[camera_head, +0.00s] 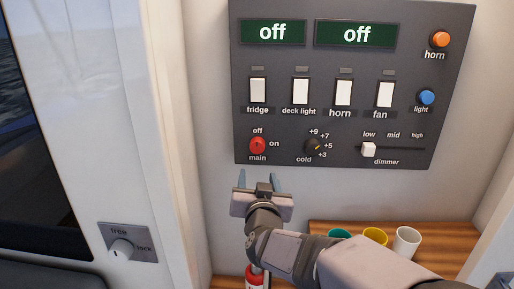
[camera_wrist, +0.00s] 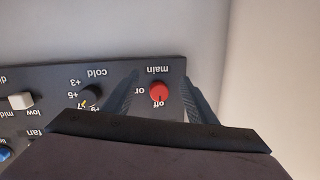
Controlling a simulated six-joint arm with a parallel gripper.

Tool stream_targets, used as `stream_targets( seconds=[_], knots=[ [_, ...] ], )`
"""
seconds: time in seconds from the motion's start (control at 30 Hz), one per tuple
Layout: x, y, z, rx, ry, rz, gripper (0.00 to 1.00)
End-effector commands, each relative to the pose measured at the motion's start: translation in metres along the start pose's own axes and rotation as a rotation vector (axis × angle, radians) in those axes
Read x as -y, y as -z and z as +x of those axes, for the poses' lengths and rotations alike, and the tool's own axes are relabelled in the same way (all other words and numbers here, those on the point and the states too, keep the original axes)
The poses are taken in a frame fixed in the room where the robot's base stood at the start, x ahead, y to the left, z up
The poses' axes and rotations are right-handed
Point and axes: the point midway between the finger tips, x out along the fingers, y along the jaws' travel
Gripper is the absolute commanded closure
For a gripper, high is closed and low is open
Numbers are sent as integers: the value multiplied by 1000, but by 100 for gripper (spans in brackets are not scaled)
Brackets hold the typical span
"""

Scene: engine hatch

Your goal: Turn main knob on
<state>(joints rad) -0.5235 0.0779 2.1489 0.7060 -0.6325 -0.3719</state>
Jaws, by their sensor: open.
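The red main knob (camera_head: 258,146) is at the lower left of the dark control panel (camera_head: 350,60), with "off" printed above it and "on" to its right. Its white mark seems to point up, toward "off". The knob also shows in the wrist view (camera_wrist: 159,92), upside down, between my two fingers. My gripper (camera_head: 258,180) is open and empty, just below the knob in the head view, fingers pointing up toward the panel. No contact with the knob shows. Both displays (camera_head: 273,32) read "off".
Right of the main knob are the cold knob (camera_head: 312,146) and the dimmer slider (camera_head: 369,149). Rocker switches (camera_head: 300,91) sit above. Cups (camera_head: 407,241) stand on a wooden shelf behind my arm. A free/lock knob (camera_head: 122,249) is at lower left.

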Motion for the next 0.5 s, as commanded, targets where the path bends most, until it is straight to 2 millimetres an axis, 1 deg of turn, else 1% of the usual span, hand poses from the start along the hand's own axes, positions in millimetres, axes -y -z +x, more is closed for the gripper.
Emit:
stream_targets(
  seconds=[0.03,0.1,0.2,0.37,0.5],
  knots=[
    [6,13,0,-44,-10,7,48],
    [9,26,-1,-92,-28,16,48],
    [12,37,-2,-133,-45,24,48],
    [12,42,-2,-150,-55,28,48],
    [11,43,2,-149,-55,27,48]
  ],
)
